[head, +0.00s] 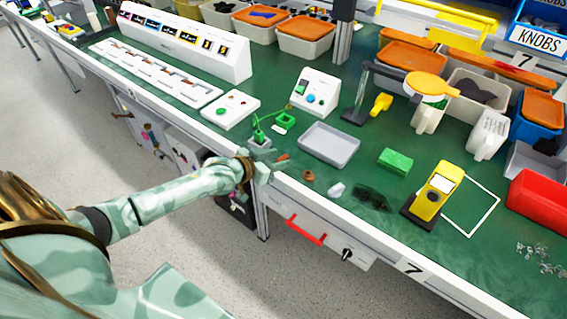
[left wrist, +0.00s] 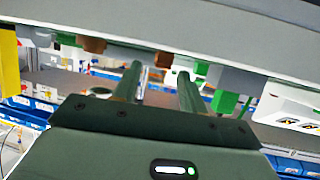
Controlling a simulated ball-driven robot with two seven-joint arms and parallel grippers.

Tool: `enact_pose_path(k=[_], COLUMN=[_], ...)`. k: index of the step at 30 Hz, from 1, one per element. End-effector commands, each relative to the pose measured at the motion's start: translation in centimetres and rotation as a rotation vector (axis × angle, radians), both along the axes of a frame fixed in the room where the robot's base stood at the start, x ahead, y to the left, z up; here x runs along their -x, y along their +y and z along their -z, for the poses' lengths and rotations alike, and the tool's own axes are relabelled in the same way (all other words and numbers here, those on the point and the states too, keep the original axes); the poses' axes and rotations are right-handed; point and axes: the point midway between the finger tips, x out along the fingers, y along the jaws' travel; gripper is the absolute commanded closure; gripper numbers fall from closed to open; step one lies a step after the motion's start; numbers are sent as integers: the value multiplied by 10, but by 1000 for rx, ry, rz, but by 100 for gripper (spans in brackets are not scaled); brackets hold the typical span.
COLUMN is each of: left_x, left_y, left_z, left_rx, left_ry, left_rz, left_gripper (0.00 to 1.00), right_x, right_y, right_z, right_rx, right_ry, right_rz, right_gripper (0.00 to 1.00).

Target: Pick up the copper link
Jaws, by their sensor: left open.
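A small copper-coloured piece (head: 283,157), likely the copper link, lies near the front edge of the green bench, right at the tips of my left gripper (head: 275,160). In the left wrist view, the two fingers (left wrist: 158,78) are parked apart with a gap between them. A brown piece (left wrist: 162,59) shows beyond the tips, roughly in line with that gap. I cannot tell whether the fingers touch it. A second brown, rounded piece (head: 308,175) lies to the right on the bench. My right gripper is not in view.
A green fixture (head: 260,138) stands just behind the gripper. A grey tray (head: 329,145) lies behind to the right. A clear whitish piece (head: 336,189), a green block (head: 395,160) and a yellow meter (head: 433,190) stand further right. The bench's white front edge (head: 300,193) runs close below.

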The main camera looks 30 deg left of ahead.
Motion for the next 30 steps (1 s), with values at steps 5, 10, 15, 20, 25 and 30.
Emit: enact_pose_path(k=[5, 10, 15, 20, 25, 30], left_x=[-19, -20, -20, -20, -20, -20], left_y=[-5, -5, -5, -5, -5, -5], left_z=[12, 10, 9, 9, 9, -1], left_rx=[-1, -1, -1, -1, -1, 0], left_ry=[2, 1, 1, 1, 1, -2], left_rz=[0, 0, 0, 0, 0, 0], left_gripper=[58, 58, 89, 100, 100, 100], right_x=[5, 4, 4, 4, 4, 2], right_y=[0, 0, 0, 0, 0, 0], right_z=[13, 12, 11, 11, 11, 6], right_rx=[-1, 0, 0, -1, -1, -1], right_ry=[11, 9, 9, 10, 9, 4], right_rz=[0, 1, 1, 1, 1, 1], right_gripper=[100, 100, 100, 100, 100, 100])
